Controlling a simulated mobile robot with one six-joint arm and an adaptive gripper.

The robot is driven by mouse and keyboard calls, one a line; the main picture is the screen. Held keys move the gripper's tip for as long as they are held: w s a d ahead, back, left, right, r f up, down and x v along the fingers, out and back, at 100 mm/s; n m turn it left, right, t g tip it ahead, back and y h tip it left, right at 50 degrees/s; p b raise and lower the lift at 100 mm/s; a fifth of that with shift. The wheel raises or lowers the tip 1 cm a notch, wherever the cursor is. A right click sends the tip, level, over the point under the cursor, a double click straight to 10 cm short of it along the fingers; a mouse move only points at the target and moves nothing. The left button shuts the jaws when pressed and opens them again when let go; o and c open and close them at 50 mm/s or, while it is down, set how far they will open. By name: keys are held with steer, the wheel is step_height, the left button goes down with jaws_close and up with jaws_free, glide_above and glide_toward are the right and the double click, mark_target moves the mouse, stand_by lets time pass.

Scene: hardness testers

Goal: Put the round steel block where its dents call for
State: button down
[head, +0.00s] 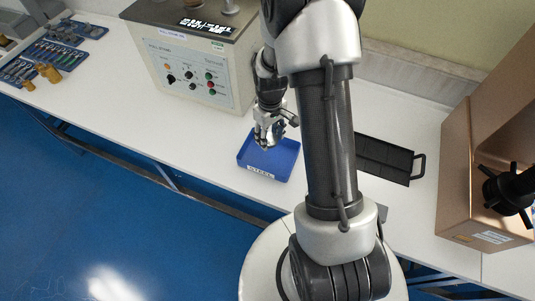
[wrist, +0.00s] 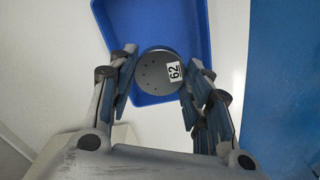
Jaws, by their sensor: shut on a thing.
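The round steel block (wrist: 153,76) is a grey disc with several small dents and a white label reading 62 in the wrist view. My gripper (wrist: 159,86) is shut on it, one finger on each side. In the head view my gripper (head: 268,136) is over the blue tray (head: 263,173), whose front label reads STEEL. In the wrist view the block overlaps the tray (wrist: 190,22); I cannot tell how far above the tray floor it is. The block is mostly hidden by my fingers in the head view.
A dark tray with a handle (head: 384,160) lies to the right, beyond my arm. Blue tool trays (head: 43,62) and yellow-brown pieces (head: 48,73) are at far left.

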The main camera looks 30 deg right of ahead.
mark_target(269, 157)
step_height(269, 157, down, 10)
steer(key=shift+b, duration=1.15)
steer(key=shift+f, duration=0.2)
steer(key=c, duration=0.8)
jaws_free()
steer(key=shift+c, duration=0.2)
steer(key=shift+r, duration=0.15)
